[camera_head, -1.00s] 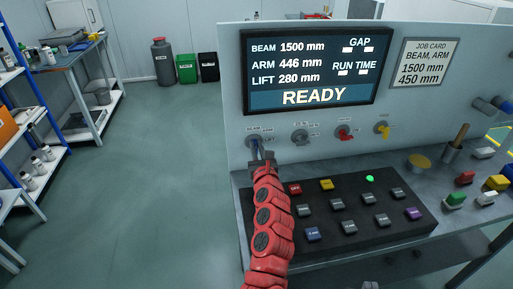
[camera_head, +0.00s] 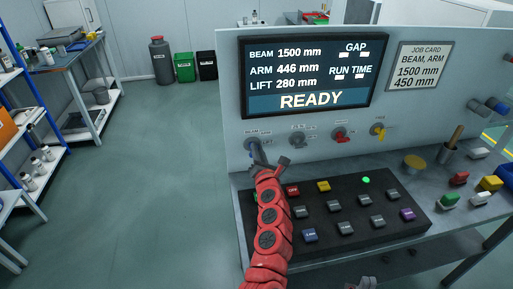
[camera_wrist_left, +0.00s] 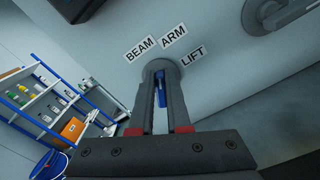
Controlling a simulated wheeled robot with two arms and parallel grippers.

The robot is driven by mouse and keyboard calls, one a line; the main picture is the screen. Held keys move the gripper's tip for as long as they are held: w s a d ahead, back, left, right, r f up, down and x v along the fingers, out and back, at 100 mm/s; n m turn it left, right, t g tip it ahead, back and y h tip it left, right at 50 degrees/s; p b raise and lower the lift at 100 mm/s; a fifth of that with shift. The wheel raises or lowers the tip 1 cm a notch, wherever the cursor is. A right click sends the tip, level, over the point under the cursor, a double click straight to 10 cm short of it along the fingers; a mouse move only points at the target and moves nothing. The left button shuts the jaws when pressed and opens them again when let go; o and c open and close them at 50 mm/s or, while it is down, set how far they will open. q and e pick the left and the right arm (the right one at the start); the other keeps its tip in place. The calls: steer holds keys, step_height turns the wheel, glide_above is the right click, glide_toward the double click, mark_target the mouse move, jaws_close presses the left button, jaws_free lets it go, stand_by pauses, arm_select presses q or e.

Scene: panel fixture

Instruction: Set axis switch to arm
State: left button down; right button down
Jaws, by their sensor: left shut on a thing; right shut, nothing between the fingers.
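The axis switch (camera_wrist_left: 160,91) has a blue handle on a round grey base, with BEAM, ARM and LIFT labels around it. In the head view its base (camera_head: 250,144) shows at the panel's lower left. My left gripper (camera_head: 255,150) is shut on the handle; its two fingers also flank the blue handle in the left wrist view (camera_wrist_left: 160,108). The fingers hide part of the handle, and I cannot tell which label it points to. The screen (camera_head: 312,76) reads BEAM 1500, ARM 446, LIFT 280 mm and READY. My right gripper (camera_head: 362,284) barely shows at the bottom edge, shut and empty.
To the right of the axis switch are a grey knob (camera_head: 297,139), a red knob (camera_head: 340,136) and a yellow knob (camera_head: 378,131). A black button box (camera_head: 335,247) lies below them.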

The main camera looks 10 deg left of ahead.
arm_select(q)
steer(key=shift+d+f+m+p, duration=0.15)
steer(key=shift+m+p, duration=0.35)
steer(key=shift+m, duration=0.8)
steer(key=c, duration=0.9)
jaws_free()
steer(key=shift+d, duration=0.1)
steer(key=shift+s+d+f, duration=0.1)
steer(key=shift+s+d, duration=0.05)
steer(key=shift+s, duration=0.15)
steer(key=b+v, duration=0.2)
steer(key=v, duration=1.3)
steer(key=shift+v, duration=0.8)
